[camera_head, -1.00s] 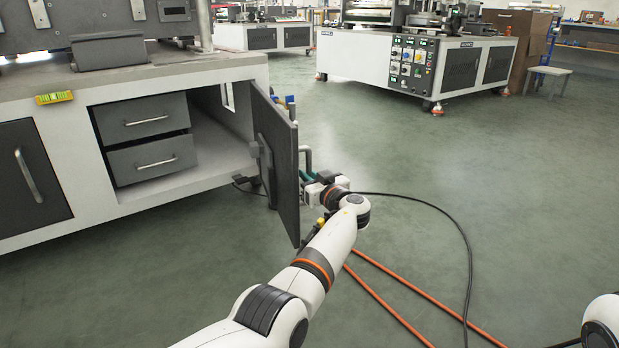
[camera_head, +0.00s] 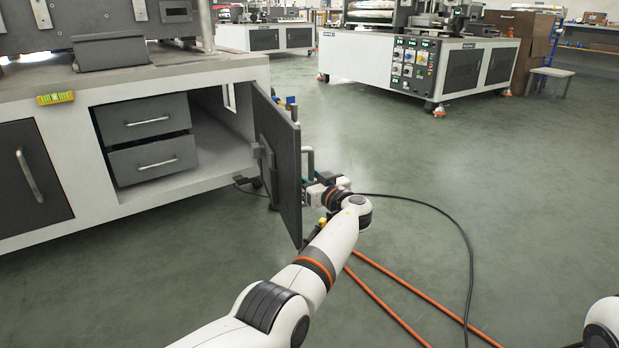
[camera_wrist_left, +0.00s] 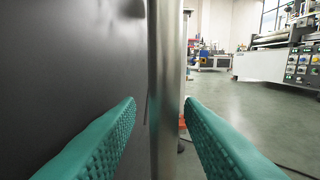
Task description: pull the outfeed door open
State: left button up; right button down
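The outfeed door (camera_head: 280,165) is a dark grey panel at the right end of the white machine base. It stands swung well out from the cabinet opening. My left gripper (camera_head: 310,182) is at the door's outer face, on the far side from the cabinet, partly hidden by the door. In the left wrist view, its two teal fingers (camera_wrist_left: 159,102) are apart. The dark door surface fills the left, and a vertical metallic strip (camera_wrist_left: 167,60) shows between the fingertips. My right gripper is out of view.
Two drawers (camera_head: 152,160) with handles and an empty bay (camera_head: 205,165) show inside the cabinet. Another closed door (camera_head: 32,180) is at the left. A black cable (camera_head: 462,235) and orange hoses (camera_head: 395,305) lie on the floor. Open floor extends right towards another machine (camera_head: 375,62).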

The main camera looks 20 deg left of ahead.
pick_arm(q)
jog(key=shift+s+d+r+p, duration=0.1)
jog(key=shift+s+d+p, duration=0.1)
jog(key=shift+d+p, duration=0.15)
jog(key=p+v, duration=0.4)
jog(key=v, duration=0.2)
jog(key=shift+s+a, duration=0.1)
jog(key=shift+s+d, duration=0.25)
